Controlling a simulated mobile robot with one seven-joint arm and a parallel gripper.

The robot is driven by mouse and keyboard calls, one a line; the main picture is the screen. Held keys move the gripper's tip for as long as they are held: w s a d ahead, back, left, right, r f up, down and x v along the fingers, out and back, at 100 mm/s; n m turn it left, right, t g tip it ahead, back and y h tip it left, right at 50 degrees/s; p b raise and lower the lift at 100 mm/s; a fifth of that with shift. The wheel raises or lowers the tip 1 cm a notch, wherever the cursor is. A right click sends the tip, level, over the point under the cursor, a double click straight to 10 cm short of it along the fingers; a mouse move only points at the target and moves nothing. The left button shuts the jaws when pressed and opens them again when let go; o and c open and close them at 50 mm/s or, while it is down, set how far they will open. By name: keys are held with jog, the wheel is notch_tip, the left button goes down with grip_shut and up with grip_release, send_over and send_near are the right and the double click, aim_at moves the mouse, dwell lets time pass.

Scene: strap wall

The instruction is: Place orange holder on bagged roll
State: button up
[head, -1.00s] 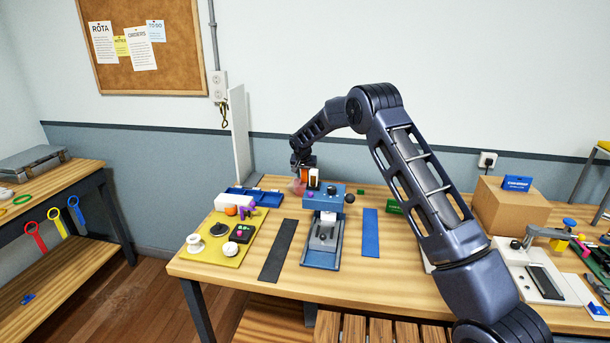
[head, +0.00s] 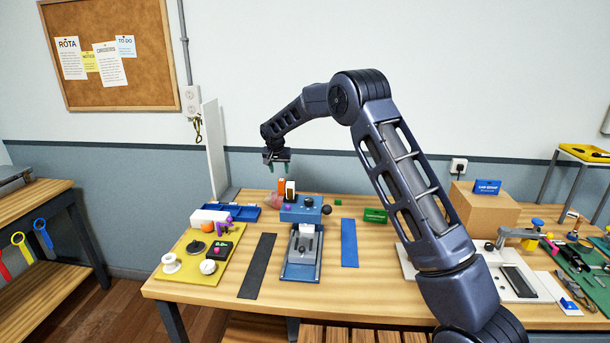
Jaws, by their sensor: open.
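An upright orange piece (head: 281,186), which looks like the orange holder, stands behind the blue press beside a white and dark block (head: 290,191). A pinkish, see-through lump (head: 271,200), likely the bagged roll, lies at its lower left, partly hidden. It is too small to tell whether the orange piece rests on the lump or stands behind it. My gripper (head: 276,163) is open and empty, a short way above the orange piece and slightly to its left.
The blue press (head: 302,245) stands between a black strap (head: 258,265) and a blue strap (head: 349,243). A blue tray (head: 245,213) and a yellow mat (head: 190,266) with several parts are at left. A white upright panel (head: 213,150) rises behind. A cardboard box (head: 485,207) stands at right.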

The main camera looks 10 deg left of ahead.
jog(key=shift+r, duration=0.1)
jog(key=s+d+r, duration=0.2)
jog(key=d+r, duration=0.4)
jog(key=d, duration=0.3)
jog(key=s+d+r, duration=0.3)
jog(key=d+r, duration=0.4)
jog(key=d, duration=0.1)
jog(key=s+d+r, duration=0.4)
jog(key=s+d, duration=0.2)
jog(key=d, duration=0.3)
jog(key=s+d+r, duration=0.4)
jog(key=s+d, duration=0.1)
jog(key=d, duration=0.3)
jog(key=s+d, duration=0.8)
jog(key=s, duration=0.4)
jog(key=s+d, duration=0.7)
jog(key=s, duration=0.5)
jog(key=s+d+f, duration=0.3)
jog(key=s+f, duration=0.1)
jog(key=s, duration=0.6)
jog(key=shift+s+f, duration=0.1)
